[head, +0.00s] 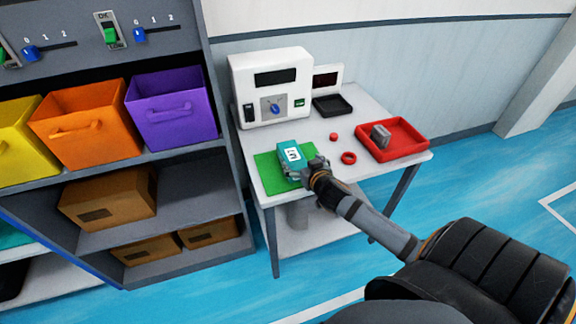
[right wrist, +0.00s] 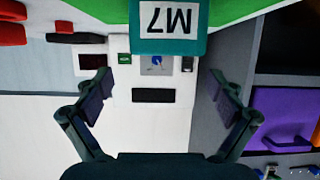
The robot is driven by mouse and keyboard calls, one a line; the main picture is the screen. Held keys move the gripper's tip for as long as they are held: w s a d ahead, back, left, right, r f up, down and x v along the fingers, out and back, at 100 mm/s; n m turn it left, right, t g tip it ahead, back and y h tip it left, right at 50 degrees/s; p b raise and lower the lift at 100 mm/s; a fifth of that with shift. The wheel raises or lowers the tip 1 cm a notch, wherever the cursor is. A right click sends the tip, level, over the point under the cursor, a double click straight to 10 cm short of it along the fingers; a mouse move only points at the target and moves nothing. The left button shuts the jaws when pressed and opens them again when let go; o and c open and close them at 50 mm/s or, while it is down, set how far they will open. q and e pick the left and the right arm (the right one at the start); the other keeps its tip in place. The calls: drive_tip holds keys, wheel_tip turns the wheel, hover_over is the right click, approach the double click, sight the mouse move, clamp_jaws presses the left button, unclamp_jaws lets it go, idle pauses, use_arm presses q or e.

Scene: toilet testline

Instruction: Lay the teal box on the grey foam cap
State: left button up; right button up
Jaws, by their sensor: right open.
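The teal box (head: 290,153), with a white label, is at the green mat (head: 268,177) on the white table. In the right wrist view the box (right wrist: 165,47) is at the top, its label reading M7 upside down. My right gripper (head: 308,169) is right at the near right side of the box in the head view. In the right wrist view its two fingers (right wrist: 160,85) are spread with nothing between them. A grey block (head: 380,136) stands in the red tray (head: 412,150); I cannot tell whether it is the foam cap. My left gripper is out of view.
A white device (head: 271,88) with a blue knob stands behind the mat. A black tray (head: 332,105) is beside it. A red ring (head: 348,158) and a small red piece (head: 334,136) lie between mat and red tray. Shelves with coloured bins (head: 168,108) stand left.

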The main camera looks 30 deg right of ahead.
sight(294, 157)
drive_tip(key=shift+x, duration=0.9)
drive_tip(key=shift+w+d+f, duration=0.1)
drive_tip(key=shift+w+f, duration=0.05)
drive_tip(key=shift+w, duration=0.15)
drive_tip(key=shift+w+f, duration=0.25)
drive_tip(key=shift+w, duration=0.25)
drive_tip(key=x, duration=0.4)
drive_tip(key=shift+a+f, duration=0.1)
drive_tip(key=shift+a, duration=0.2)
drive_tip(key=shift+w+f, duration=0.15)
drive_tip(key=shift+d, duration=0.1)
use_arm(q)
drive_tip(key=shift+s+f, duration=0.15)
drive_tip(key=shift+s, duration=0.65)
use_arm(e)
drive_tip(key=c, duration=1.6)
